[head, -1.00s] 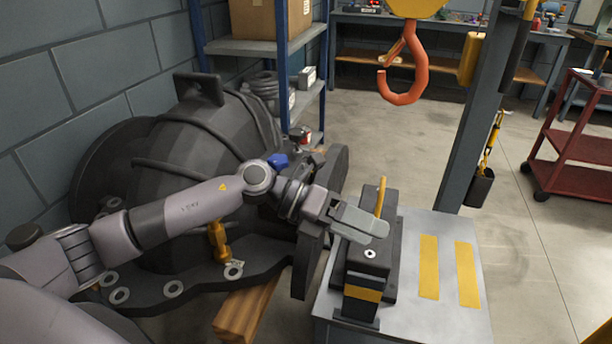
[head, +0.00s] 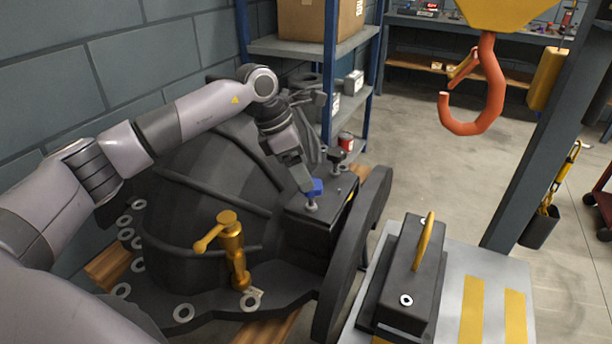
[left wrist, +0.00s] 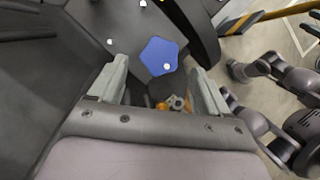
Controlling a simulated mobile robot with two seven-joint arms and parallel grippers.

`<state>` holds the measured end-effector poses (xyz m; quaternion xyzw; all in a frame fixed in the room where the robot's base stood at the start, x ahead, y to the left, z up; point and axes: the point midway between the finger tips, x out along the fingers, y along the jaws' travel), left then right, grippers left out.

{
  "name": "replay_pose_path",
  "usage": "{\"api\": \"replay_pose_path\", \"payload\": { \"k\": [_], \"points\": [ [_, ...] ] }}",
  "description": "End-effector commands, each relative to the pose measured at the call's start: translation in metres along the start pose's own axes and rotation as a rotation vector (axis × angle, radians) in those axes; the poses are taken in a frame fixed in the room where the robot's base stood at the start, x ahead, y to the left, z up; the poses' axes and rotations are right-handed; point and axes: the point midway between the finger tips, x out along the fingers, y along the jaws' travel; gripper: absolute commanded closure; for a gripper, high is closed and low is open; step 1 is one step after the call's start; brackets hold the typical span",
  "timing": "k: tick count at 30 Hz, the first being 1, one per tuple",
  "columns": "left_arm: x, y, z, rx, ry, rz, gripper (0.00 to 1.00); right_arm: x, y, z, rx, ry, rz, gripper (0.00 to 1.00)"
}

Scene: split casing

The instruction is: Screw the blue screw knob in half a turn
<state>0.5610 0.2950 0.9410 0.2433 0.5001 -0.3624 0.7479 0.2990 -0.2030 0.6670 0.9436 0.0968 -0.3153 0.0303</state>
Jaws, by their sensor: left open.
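The blue screw knob (head: 318,186) sits on top of the black block at the right end of the dark casing. My left gripper (head: 306,182) points down at it from above, partly covering it in the head view. The two fingers stand apart on either side, with a gap to the knob; no contact shows.
A brass valve handle (head: 230,240) stands on the casing flange in front. A black block with a yellow handle (head: 424,240) sits on the grey table (head: 455,310) at right. An orange hook (head: 480,95) hangs at upper right. A blue shelf (head: 330,60) stands behind.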

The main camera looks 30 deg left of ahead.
Motion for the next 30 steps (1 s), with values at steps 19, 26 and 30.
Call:
{"api": "replay_pose_path", "payload": {
  "k": [19,26,30],
  "points": [
    [0.034,-0.001,0.000,-0.001,-0.001,-0.001,0.46,-0.001,0.001,-0.004,-0.004,0.006,0.000,0.57],
    [0.034,-0.001,0.000,0.000,-0.001,-0.001,0.78,-0.001,0.001,-0.005,-0.004,0.007,0.000,0.57],
    [0.034,0.000,0.000,0.013,-0.002,-0.007,0.78,0.000,0.001,-0.004,-0.004,0.008,0.000,0.57]
  ]
}}
